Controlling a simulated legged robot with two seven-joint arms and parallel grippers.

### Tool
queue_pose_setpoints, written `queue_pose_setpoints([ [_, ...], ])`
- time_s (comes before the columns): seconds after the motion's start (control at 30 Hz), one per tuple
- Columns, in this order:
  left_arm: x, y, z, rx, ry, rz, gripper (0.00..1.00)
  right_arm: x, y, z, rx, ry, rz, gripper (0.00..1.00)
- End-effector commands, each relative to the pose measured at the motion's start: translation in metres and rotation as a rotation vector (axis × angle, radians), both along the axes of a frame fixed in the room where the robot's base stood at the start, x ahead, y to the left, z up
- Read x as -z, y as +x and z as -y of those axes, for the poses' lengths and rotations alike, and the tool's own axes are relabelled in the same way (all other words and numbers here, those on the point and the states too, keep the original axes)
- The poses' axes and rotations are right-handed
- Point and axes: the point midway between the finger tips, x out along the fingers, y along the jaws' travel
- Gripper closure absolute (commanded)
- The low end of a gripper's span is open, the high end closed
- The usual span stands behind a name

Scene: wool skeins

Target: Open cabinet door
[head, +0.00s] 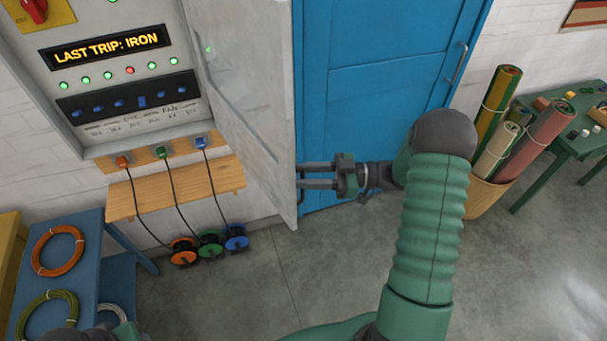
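The grey metal cabinet door (250,90) stands swung out from the cabinet (110,20), its inner face showing, its free edge near the middle of the picture. My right gripper (303,176) is at the lower part of that free edge, coming from the right. Its two fingers show as parallel bars with a gap between them, and their tips meet the door edge. A small dark piece (301,196), possibly the handle, shows there; whether the fingers are closed on it is unclear. The open cabinet shows a lit sign (112,47) and switches. My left gripper is not in view.
A wooden shelf (175,190) and cable reels (210,245) sit below the cabinet. A blue door (385,80) is behind my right arm. A basket of rolls (485,195) and a green table (560,150) stand right. A blue table (85,270) stands left.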

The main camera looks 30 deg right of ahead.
Motion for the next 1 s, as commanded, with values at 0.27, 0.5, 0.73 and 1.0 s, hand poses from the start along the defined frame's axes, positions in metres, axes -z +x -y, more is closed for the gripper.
queue_pose_setpoints([
  [0.27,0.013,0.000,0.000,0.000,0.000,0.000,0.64,0.005,-0.015,0.025,0.004,-0.001,0.000,0.67],
  [0.5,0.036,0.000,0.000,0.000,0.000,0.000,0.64,0.008,-0.053,0.086,0.004,-0.001,-0.001,0.67],
  [0.73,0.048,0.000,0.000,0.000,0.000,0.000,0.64,0.006,-0.083,0.133,0.003,0.003,-0.001,0.67],
  [1.0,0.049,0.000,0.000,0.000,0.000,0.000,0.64,0.003,-0.092,0.144,-0.001,0.003,-0.003,0.67],
])
